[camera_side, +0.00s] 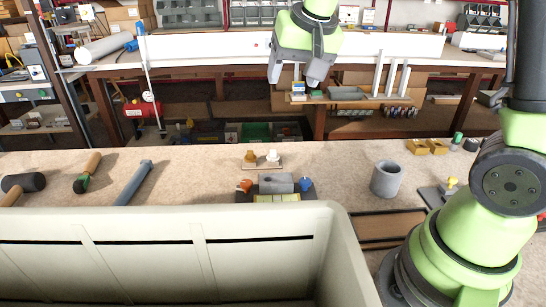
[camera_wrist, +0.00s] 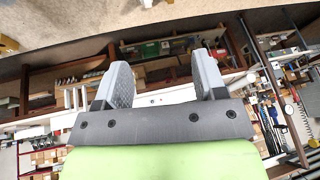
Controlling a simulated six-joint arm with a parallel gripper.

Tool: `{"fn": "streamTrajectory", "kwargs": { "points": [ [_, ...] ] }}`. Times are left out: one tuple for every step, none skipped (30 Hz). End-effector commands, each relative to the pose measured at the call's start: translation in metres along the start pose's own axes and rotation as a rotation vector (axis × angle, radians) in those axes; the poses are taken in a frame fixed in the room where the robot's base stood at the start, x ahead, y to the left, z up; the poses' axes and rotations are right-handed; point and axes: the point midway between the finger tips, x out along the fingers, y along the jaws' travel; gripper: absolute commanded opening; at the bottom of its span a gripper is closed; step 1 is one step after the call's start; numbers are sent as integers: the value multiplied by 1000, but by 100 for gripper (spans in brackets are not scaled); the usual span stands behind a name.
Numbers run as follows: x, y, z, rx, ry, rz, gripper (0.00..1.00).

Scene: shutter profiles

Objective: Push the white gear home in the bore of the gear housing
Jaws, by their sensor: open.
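A small white piece (camera_side: 273,155), probably the white gear, stands on a thin light board (camera_side: 262,166) beside a tan piece (camera_side: 250,156). In front of the board, a grey block (camera_side: 276,184) sits on a dark base; it may be the gear housing, but I cannot make out its bore. My gripper (camera_side: 294,79) is open and empty, raised high above and behind these parts. In the wrist view my gripper (camera_wrist: 160,66) shows two grey fingers spread apart with nothing between them. Neither gear nor housing can be made out there.
A large pale bin (camera_side: 335,235) fills the front. A mallet (camera_side: 25,183) and other tools lie left. The bench between is clear.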

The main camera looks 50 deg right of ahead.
Motion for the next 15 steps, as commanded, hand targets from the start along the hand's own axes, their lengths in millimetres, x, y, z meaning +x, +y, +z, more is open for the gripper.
{"fn": "streamTrajectory", "kwargs": {
  "points": [
    [24, -1, -10, 13, -11, 34, 65],
    [37, -1, -16, 22, -12, 51, 65],
    [55, -1, -22, 33, -13, 73, 65],
    [69, 0, -27, 42, -14, 89, 65],
    [82, 0, -30, 49, -14, 104, 65],
    [100, 1, -34, 57, -14, 122, 65],
    [113, 3, -36, 65, -15, 135, 65],
    [126, 4, -38, 71, -16, 147, 65],
    [141, 6, -40, 78, -16, 161, 65],
    [152, 8, -40, 83, -16, 170, 65],
    [161, 10, -41, 87, -15, 178, 65],
    [173, 12, -40, 93, -16, 187, 65],
    [180, 13, -40, 95, -16, 193, 65],
    [185, 14, -40, 97, -15, 197, 65],
    [192, 15, -40, 100, -15, 202, 65]
  ]
}}
